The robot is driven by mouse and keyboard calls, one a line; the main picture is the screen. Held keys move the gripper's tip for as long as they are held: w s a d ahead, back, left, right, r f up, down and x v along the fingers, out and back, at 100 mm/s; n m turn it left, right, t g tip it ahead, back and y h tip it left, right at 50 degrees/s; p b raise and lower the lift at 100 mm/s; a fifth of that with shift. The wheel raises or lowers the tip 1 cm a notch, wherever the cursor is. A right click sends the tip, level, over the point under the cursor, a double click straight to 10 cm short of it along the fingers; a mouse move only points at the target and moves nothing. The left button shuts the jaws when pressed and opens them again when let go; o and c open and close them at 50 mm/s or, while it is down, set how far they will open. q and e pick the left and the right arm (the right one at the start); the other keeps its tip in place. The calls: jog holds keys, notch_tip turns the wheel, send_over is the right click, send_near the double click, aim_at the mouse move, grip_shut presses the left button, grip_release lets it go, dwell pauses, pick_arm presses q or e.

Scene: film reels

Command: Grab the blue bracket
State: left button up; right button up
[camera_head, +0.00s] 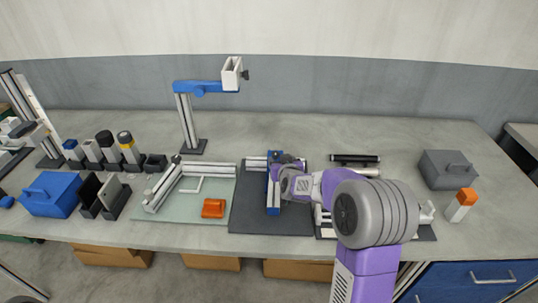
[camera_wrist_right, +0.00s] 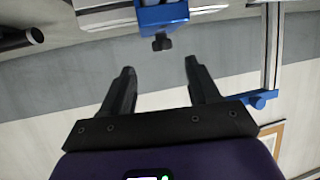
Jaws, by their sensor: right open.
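The blue bracket (camera_wrist_right: 162,16) is at the top centre of the right wrist view, on a silver aluminium profile, with a black knob (camera_wrist_right: 162,43) facing my fingers. In the head view, blue bracket parts (camera_head: 273,196) show on the dark mat beside my right arm, partly hidden by it. My right gripper (camera_wrist_right: 159,66) is open, its two dark fingers apart with nothing between them. The bracket lies just beyond the fingertips, in line with the gap and not touching. In the head view the right fingers are mostly hidden. My left gripper is in neither view.
A tall stand with a blue arm (camera_head: 205,87) rises behind. A green mat (camera_head: 170,213) with profiles and an orange block (camera_head: 213,208) lies left. A blue toolbox (camera_head: 50,195) is at far left, a grey box (camera_head: 448,170) at right. The back middle of the table is clear.

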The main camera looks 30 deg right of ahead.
aim_at(276, 154)
jog(key=shift+w+d+f, duration=0.2)
jog(key=shift+w+f, duration=0.2)
jog(key=shift+w, duration=0.2)
jog(key=b+x, duration=0.1)
jog(key=x, duration=0.3)
jog(key=shift+w+f+b, duration=0.1)
jog(key=shift+w+b, duration=0.3)
jog(key=shift+w, duration=0.05)
grip_shut()
